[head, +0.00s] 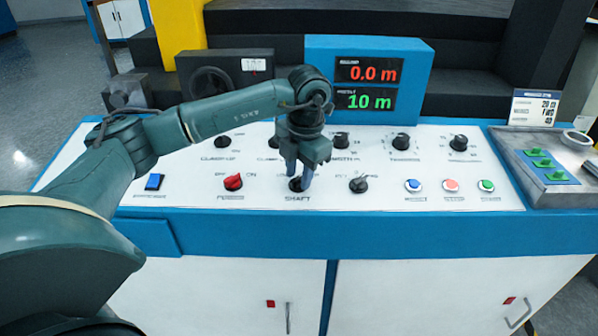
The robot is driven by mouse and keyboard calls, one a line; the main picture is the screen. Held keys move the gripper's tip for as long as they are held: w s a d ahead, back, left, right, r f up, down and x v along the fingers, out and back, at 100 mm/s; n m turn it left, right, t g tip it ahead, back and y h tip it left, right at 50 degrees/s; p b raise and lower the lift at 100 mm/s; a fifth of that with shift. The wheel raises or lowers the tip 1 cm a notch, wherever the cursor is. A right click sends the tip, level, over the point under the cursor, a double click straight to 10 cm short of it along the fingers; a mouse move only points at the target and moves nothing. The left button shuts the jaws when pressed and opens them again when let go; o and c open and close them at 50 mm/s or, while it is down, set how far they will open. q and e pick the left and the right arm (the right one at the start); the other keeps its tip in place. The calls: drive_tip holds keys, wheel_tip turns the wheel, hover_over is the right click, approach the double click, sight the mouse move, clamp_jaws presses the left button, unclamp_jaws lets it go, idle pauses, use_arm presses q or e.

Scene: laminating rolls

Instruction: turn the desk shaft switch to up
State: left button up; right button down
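The shaft switch (296,185) is a dark round knob on the white sloped desk panel, above the printed label SHAFT. My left gripper (299,178) points down over it from behind. Its two fingers are apart, one to each side of the knob, with the tips close to the panel. Contact between the fingers and the knob cannot be made out. The fingers partly cover the knob, so which way it points is hard to tell. My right gripper is not in view.
A red switch (233,182) sits left of the shaft switch and a dark knob (358,185) right of it. Several knobs line the row behind. Blue, red and green buttons (451,186) are at the right. A blue display box (418,88) reads 0.0 m and 10 m.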

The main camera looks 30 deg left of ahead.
use_arm(q)
wheel_tip(320, 180, up, 13)
drive_tip(key=d, duration=0.1)
drive_tip(key=shift+s+d, duration=0.2)
drive_tip(key=shift+d, duration=0.1)
idle(0.4)
